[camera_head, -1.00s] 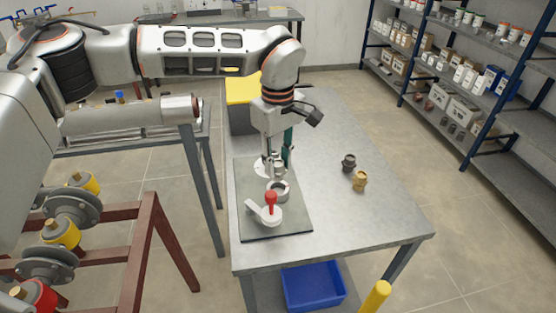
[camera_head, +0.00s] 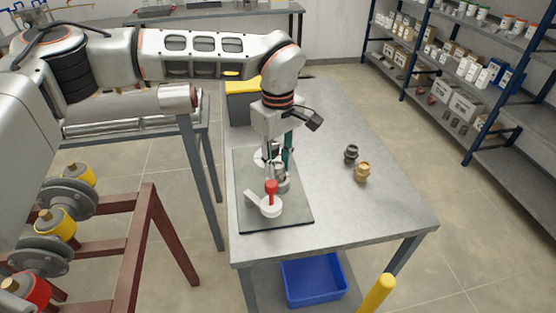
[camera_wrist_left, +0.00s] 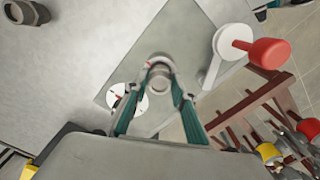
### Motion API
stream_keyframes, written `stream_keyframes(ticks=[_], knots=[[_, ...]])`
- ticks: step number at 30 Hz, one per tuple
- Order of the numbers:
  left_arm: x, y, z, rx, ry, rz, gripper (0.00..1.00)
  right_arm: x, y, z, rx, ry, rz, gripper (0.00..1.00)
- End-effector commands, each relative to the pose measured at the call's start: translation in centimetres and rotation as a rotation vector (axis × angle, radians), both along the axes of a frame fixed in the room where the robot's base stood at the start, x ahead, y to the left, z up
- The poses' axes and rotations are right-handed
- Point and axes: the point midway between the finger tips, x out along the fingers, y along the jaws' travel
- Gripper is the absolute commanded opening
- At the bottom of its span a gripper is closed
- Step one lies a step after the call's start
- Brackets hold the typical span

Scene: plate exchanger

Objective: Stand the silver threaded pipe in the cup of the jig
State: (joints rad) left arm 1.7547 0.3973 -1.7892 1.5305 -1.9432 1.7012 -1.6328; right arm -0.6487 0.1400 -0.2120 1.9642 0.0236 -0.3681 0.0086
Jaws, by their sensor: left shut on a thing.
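My left gripper (camera_head: 276,165) points down over the jig, shut on the silver threaded pipe (camera_head: 280,172). The pipe looks upright and lines up with the grey cup (camera_head: 283,186) of the jig. Whether its lower end is inside the cup or just above it I cannot tell. The jig's dark base plate (camera_head: 245,222) lies on the table and carries a white clamp with a red knob (camera_head: 271,187). In the left wrist view the teal fingers (camera_wrist_left: 158,90) close around the pipe (camera_wrist_left: 159,64), blurred. My right gripper is not in view.
A dark fitting (camera_head: 351,153) and a brass fitting (camera_head: 362,172) stand on the table (camera_head: 370,220) right of the jig. A yellow-lidded box (camera_head: 240,100) is behind. A blue bin (camera_head: 313,282) sits below. The table's right front is clear.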

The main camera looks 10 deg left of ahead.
Motion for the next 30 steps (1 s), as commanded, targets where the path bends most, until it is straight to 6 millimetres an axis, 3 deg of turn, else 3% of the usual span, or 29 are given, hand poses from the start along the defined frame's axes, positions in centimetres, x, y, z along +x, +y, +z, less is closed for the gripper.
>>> stream_keyframes(ticks=[30], knots=[[0.00,0.00,-0.70,0.000,0.000,0.000,0.03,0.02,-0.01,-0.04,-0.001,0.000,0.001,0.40]])
